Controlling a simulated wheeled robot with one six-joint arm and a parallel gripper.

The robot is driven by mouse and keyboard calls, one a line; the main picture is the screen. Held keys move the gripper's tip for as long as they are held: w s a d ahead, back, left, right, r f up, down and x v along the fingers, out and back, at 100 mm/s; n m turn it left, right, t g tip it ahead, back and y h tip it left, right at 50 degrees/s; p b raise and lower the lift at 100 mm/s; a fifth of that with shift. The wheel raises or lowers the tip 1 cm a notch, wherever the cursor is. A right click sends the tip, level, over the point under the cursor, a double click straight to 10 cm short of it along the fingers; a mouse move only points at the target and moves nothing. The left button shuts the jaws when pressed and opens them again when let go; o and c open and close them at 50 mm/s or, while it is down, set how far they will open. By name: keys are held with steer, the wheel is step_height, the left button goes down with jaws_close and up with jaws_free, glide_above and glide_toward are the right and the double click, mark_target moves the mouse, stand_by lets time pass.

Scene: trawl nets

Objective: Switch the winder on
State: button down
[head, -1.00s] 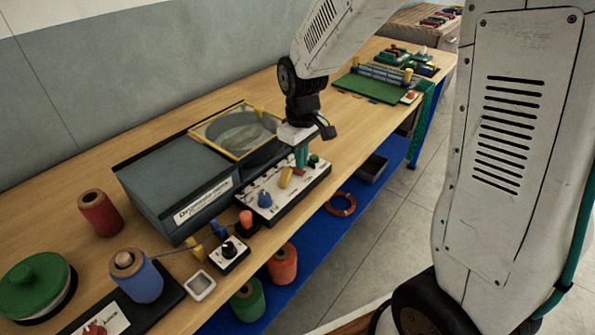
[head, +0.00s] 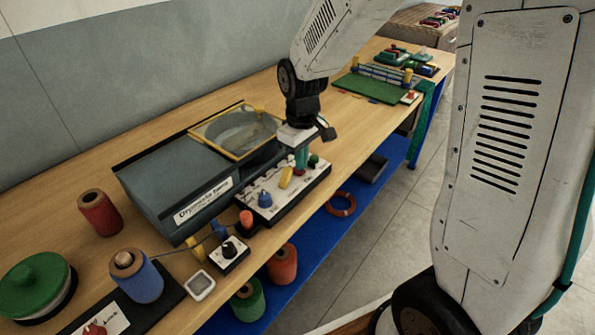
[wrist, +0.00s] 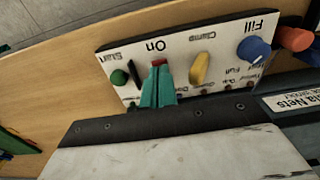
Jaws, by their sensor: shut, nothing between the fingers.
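A white control panel (head: 262,218) stands at the front of the grey machine (head: 180,180) on the bench. In the wrist view the panel (wrist: 122,62) carries a small red switch (wrist: 159,62) labelled On, a green Start button (wrist: 119,77), a yellow Clamp lever (wrist: 200,68) and a blue Fill knob (wrist: 254,50). My gripper (wrist: 157,84) has its teal fingers shut and empty, with the tips right at the red switch, which they partly cover. I cannot tell whether they touch it. In the head view my gripper (head: 302,158) is over the panel's right part.
A green board (head: 370,88) lies farther along. Spools and an orange ring (head: 341,204) are on the blue lower shelf.

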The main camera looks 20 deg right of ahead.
steer(key=shift+f, duration=0.7)
stand_by(0.3)
steer(key=shift+r, duration=3.55)
